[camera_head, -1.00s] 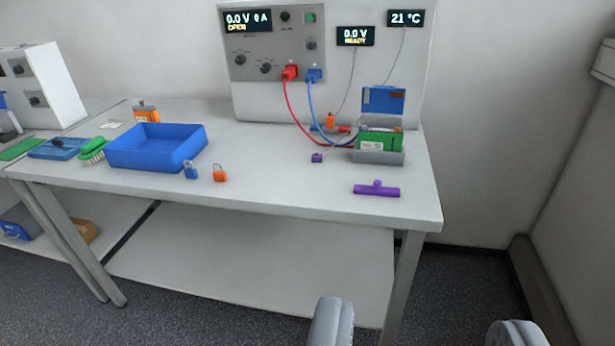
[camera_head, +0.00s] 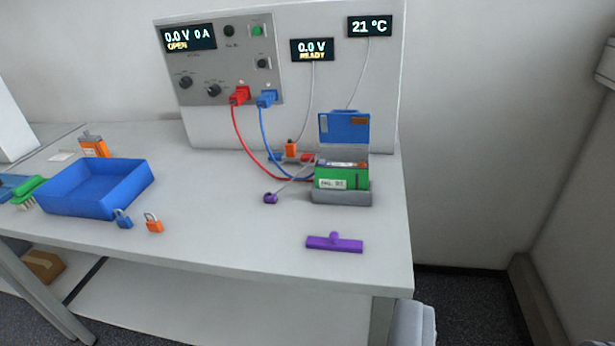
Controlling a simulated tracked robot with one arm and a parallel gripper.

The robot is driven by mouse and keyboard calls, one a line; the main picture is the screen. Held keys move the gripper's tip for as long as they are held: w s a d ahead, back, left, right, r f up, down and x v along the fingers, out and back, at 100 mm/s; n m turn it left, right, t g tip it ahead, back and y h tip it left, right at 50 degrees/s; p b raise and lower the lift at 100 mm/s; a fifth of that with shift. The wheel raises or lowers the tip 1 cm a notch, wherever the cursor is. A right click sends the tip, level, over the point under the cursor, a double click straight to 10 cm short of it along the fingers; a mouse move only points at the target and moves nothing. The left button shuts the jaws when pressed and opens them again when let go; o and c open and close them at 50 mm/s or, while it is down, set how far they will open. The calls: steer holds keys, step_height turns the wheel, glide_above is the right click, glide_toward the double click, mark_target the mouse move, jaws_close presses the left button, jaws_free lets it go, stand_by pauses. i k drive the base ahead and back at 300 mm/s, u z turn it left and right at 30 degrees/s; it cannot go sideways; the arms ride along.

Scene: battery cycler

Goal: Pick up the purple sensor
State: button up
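A small purple piece (camera_head: 270,198) with a thin grey lead lies on the workbench, left of the grey battery holder; it looks like the purple sensor. A larger purple bar with a round knob (camera_head: 335,243) lies nearer the bench's front edge. Nothing is seen held.
A grey holder (camera_head: 342,198) with a green battery (camera_head: 345,178) and raised blue lid stands behind the bar. Red and blue cables run to the cycler panel (camera_head: 222,65). A blue tray (camera_head: 97,188) and two padlocks (camera_head: 153,223) are left. Bare bench surrounds the bar.

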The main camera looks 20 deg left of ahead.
mark_target(269, 198)
steer(key=u, duration=0.25)
steer(key=i, duration=1.25)
steer(key=u, duration=0.65)
